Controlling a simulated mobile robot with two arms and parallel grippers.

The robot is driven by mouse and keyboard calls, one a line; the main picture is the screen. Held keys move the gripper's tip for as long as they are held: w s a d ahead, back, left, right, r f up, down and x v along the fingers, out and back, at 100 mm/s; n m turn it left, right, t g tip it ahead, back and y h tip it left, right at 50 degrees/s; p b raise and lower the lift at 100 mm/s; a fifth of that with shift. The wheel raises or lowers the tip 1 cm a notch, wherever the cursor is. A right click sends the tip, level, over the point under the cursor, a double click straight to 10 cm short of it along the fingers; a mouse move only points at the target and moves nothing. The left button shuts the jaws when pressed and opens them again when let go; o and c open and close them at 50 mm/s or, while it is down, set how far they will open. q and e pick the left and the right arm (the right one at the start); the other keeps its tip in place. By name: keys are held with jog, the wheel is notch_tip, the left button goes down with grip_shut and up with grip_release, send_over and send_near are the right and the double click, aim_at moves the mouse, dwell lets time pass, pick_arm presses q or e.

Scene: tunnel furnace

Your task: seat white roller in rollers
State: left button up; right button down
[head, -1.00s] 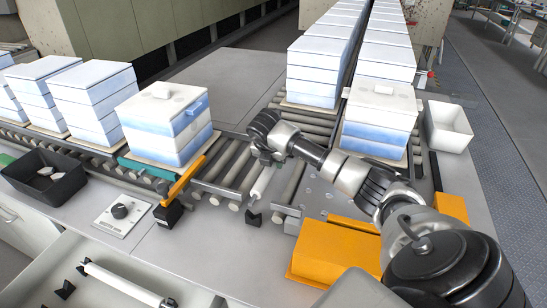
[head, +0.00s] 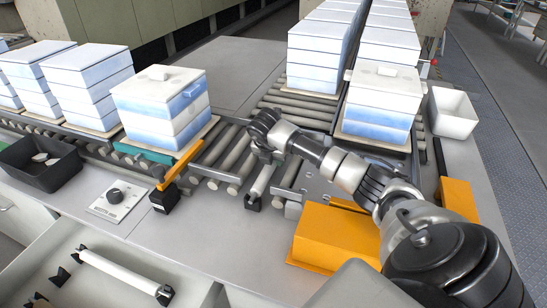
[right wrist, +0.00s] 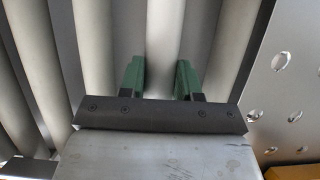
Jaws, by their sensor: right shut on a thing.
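My right gripper (head: 262,157) is over the roller conveyor and shut on a white roller (head: 262,180). In the right wrist view, the green fingers (right wrist: 161,80) stand on either side of the white roller (right wrist: 163,40), which lies roughly in line with its neighbours. Its near end is at a small black bracket (head: 252,203) at the conveyor's front edge; I cannot tell whether it rests in it. The grey conveyor rollers (head: 232,150) lie on both sides. The roller's far end is hidden by my gripper. My left gripper is not in view.
A blue-and-white stack (head: 160,105) stands left of the gap, beside an orange bar (head: 180,165). Another stack (head: 380,100) stands right, behind my arm. An orange box (head: 330,238) is in front. Another white roller (head: 118,270) lies in the front tray on black holders.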

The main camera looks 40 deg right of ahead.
jog(key=c, duration=0.7)
grip_release()
jog(key=shift+a+r, duration=0.1)
jog(key=shift+r, duration=0.3)
jog(key=b+v, duration=0.1)
jog(key=v, duration=0.9)
jog(key=shift+b, duration=0.3)
jog(key=shift+s+r, duration=0.1)
jog(key=shift+s, duration=0.05)
